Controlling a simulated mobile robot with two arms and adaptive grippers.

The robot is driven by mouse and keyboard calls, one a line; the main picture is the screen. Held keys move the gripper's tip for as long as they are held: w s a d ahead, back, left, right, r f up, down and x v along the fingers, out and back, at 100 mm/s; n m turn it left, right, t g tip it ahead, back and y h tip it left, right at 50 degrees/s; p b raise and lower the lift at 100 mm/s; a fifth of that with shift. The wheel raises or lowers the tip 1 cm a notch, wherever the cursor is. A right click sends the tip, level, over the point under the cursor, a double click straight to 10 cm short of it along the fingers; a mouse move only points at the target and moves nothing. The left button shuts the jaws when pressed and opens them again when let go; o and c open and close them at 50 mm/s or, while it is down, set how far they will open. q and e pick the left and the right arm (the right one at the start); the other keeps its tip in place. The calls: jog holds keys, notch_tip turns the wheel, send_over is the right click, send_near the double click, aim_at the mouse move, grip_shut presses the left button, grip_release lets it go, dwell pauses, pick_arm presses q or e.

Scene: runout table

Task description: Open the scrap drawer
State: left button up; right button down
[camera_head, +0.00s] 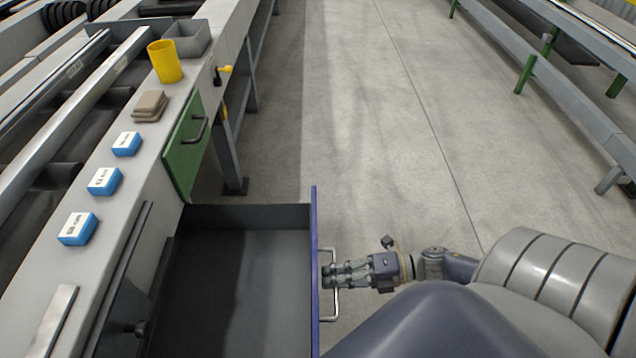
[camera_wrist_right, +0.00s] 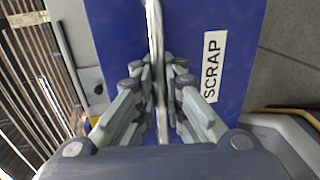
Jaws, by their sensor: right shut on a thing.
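The scrap drawer (camera_head: 235,290) is pulled well out from the table's side and its dark inside looks empty. Its blue front panel (camera_head: 315,260) stands away from the table, and in the right wrist view the blue front (camera_wrist_right: 120,30) carries a white label (camera_wrist_right: 209,66) reading SCRAP. A metal bar handle (camera_head: 335,303) is on the outer face. My right gripper (camera_head: 332,274) is shut on the handle, and in the right wrist view the handle (camera_wrist_right: 154,35) runs between its fingers. My left gripper is not in view.
The tabletop holds several blue-and-white boxes (camera_head: 104,181), a brown stack (camera_head: 149,106), a yellow cup (camera_head: 165,62) and a grey bin (camera_head: 187,38). A green panel with a handle (camera_head: 185,150) is beyond the drawer. The concrete floor (camera_head: 380,130) to the right is clear.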

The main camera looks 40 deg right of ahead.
jog(key=shift+d+r, duration=0.1)
jog(key=shift+r, duration=0.05)
jog(key=c, duration=1.7)
grip_release()
jog(key=shift+s, duration=0.1)
jog(key=v, duration=1.2)
